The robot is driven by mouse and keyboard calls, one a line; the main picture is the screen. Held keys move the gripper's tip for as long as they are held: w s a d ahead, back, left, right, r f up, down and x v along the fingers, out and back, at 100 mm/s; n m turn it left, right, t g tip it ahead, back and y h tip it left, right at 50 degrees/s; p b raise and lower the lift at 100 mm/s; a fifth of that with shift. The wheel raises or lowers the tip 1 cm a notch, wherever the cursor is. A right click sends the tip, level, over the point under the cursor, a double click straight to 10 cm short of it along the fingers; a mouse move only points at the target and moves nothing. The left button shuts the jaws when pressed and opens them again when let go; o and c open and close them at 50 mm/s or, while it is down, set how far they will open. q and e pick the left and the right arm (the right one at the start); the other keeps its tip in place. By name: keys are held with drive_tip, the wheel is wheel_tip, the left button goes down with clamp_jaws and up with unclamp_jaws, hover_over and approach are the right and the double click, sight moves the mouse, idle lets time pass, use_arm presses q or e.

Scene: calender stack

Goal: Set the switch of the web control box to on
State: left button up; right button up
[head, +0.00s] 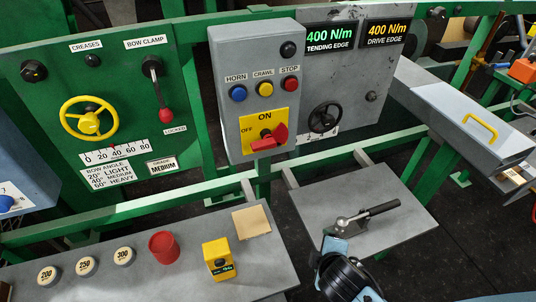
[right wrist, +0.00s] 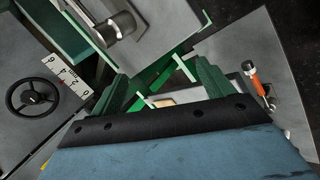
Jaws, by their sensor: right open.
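The web control box (head: 258,50) is a grey box on the green frame in the head view, with blue, yellow and red buttons. Its switch (head: 265,143) is a red handle on a yellow plate, marked ON above and OFF at left. The handle slants from lower left to upper right; I cannot tell which mark it points to. My right gripper (head: 345,275), black and light blue, is low in the head view, below and right of the box and well apart from it. In the right wrist view it is open (right wrist: 162,88), with nothing between its fingers. My left gripper is out of view.
A grey shelf (head: 330,225) with a black-handled clamp (head: 370,215) lies between my right gripper and the panels. The black handwheel (head: 324,117) is right of the box. A yellow block (head: 218,258) and a red cup (head: 164,247) stand on the front ledge.

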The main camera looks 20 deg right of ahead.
drive_tip(key=w+a+r+n+t, duration=0.2)
drive_tip(key=w+r+n+t, duration=0.35)
drive_tip(key=r+n, duration=0.3)
drive_tip(key=n+t+y+p, duration=0.1)
drive_tip(key=n+t+y, duration=0.3)
drive_tip(key=n, duration=1.2)
approach(265, 148)
drive_tip(key=shift+t+h, duration=0.4)
drive_tip(key=shift+t, duration=0.15)
drive_tip(key=w, duration=0.5)
drive_tip(key=w+p, duration=0.1)
drive_tip(key=w, duration=0.2)
drive_tip(key=shift+a+f, duration=0.35)
drive_tip(key=shift+f, duration=0.05)
drive_tip(key=c, duration=1)
